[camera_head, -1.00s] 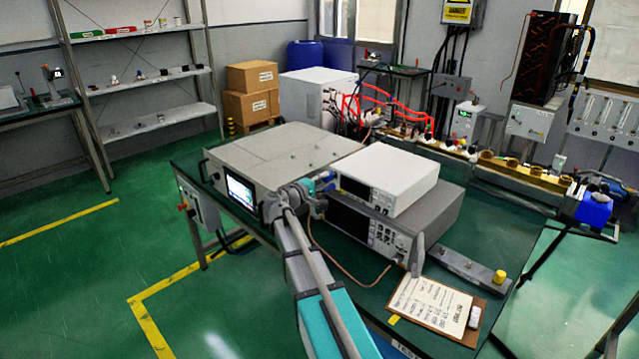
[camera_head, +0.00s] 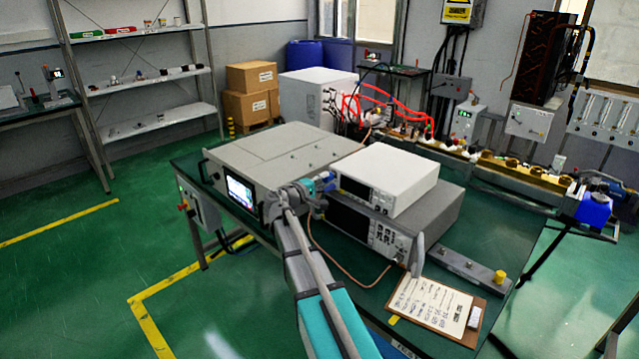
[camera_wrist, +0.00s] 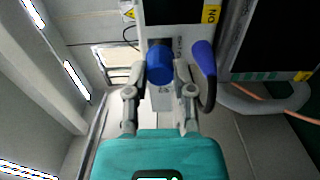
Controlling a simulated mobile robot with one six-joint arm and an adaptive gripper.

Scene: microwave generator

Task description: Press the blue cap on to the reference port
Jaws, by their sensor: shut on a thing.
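In the wrist view the blue cap (camera_wrist: 159,66) is a short blue cylinder between the two fingers of my gripper (camera_wrist: 160,76), which is shut on it. The cap is held in front of a grey instrument panel (camera_wrist: 190,15). The cap hides what lies directly behind it, so I cannot see the reference port or tell whether the cap touches it. In the head view my gripper (camera_head: 313,188) is at the instrument fronts, mostly hidden by my own arm. A small blue patch shows beside it; I cannot tell whether it is the cap.
A blue-ended dark loop (camera_wrist: 204,60) stands close right of the fingers. A grey rack unit with a screen (camera_head: 240,191) and a white instrument (camera_head: 385,180) flank my gripper. A copper cable (camera_head: 345,275) droops in front. A clipboard (camera_head: 435,308) and a yellow cap (camera_head: 499,277) are nearer right.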

